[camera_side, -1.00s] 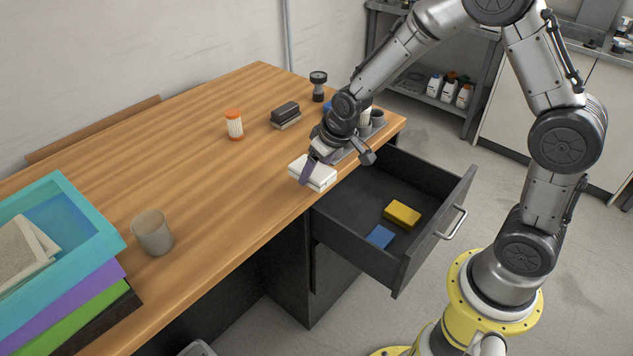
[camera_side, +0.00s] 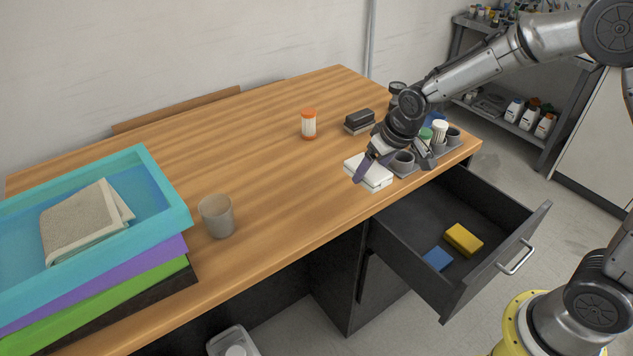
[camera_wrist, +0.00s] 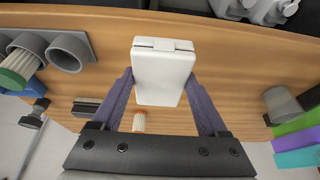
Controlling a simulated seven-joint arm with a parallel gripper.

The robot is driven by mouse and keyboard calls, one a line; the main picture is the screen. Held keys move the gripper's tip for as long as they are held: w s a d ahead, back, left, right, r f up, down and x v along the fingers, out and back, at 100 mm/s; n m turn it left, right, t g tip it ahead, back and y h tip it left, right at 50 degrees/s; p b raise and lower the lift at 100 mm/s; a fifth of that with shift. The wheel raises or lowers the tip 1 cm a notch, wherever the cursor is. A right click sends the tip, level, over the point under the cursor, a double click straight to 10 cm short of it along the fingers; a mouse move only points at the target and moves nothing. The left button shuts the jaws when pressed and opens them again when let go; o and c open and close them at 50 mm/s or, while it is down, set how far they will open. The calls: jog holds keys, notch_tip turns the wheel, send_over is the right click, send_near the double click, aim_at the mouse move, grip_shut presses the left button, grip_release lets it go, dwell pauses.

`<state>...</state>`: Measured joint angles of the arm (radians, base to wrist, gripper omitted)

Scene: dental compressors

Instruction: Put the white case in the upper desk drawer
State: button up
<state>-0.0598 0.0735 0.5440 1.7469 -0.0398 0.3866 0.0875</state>
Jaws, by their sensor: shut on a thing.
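The white case (camera_side: 375,176) is at the front edge of the desk, beside the grey tray. My gripper (camera_side: 371,166) is shut on it, with a purple finger at its left side. In the wrist view the white case (camera_wrist: 163,75) sits between both purple fingers of my gripper (camera_wrist: 160,88), its seam and latch at the top. I cannot tell whether it touches the desk. The upper desk drawer (camera_side: 410,268) is pulled open, below and right of the case. A blue block (camera_side: 437,258) and a yellow block (camera_side: 463,240) lie inside it.
The grey tray (camera_side: 452,148) with cups and bottles stands right of the case. An orange-capped bottle (camera_side: 309,125), a dark stapler-like item (camera_side: 359,120) and a beige cup (camera_side: 217,216) stand on the desk. Stacked coloured trays (camera_side: 165,190) are at left. The desk middle is clear.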

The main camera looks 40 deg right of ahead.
jog(key=w+a+r, duration=0.3)
jog(key=a+r, duration=0.2)
jog(key=r, duration=0.1)
send_near(302, 173)
jog(key=shift+w+d+f, duration=0.15)
jog(key=shift+w+f, duration=0.4)
jog(key=shift+w, duration=0.05)
jog(key=shift+w+f, duration=0.5)
jog(key=shift+f, duration=0.15)
jog(key=shift+w+f, duration=0.1)
jog(key=shift+f, duration=1.5)
jog(key=o, duration=1.5)
jog(key=shift+f, duration=0.15)
jog(key=shift+c, duration=0.2)
